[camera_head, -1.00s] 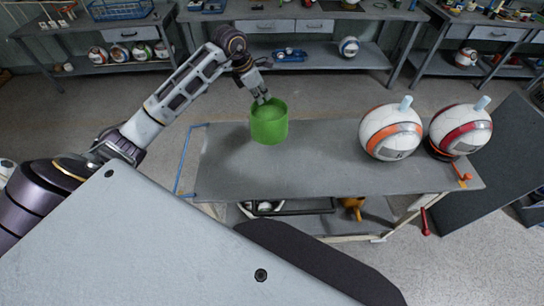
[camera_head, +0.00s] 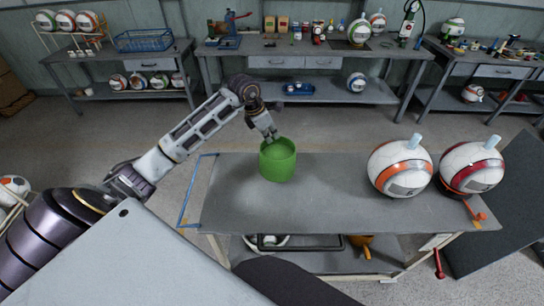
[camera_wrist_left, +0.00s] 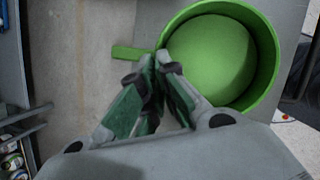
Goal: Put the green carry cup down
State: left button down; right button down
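The green carry cup (camera_head: 277,163) is upright over the rear left part of the grey worktable (camera_head: 330,215). Whether its base touches the tabletop or hangs just above it, I cannot tell. My left gripper (camera_head: 272,138) reaches down to the cup's back rim. In the left wrist view, the fingers (camera_wrist_left: 162,58) are close together at the cup's wall, where a flat green tab sticks out. They appear shut on the cup (camera_wrist_left: 262,75), though the contact itself is partly hidden. The cup shows only its plain green inside. My right gripper is not in view.
Two white balls, one with an orange band (camera_head: 398,170) and one with a red band (camera_head: 470,168), stand on the table's right part. The tabletop between cup and balls is clear. A blue frame (camera_head: 192,190) marks the left edge. Benches with balls and tools line the back wall.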

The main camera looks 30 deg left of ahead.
aim_at(272, 144)
pick_arm(q)
jog(key=shift+f, duration=1.85)
jog(key=shift+f+p, duration=0.35)
jog(key=shift+f, duration=1.65)
jog(key=c, duration=1.6)
grip_release()
jog(key=shift+c, duration=0.2)
jog(key=b+v, duration=0.1)
jog(key=v, duration=1.1)
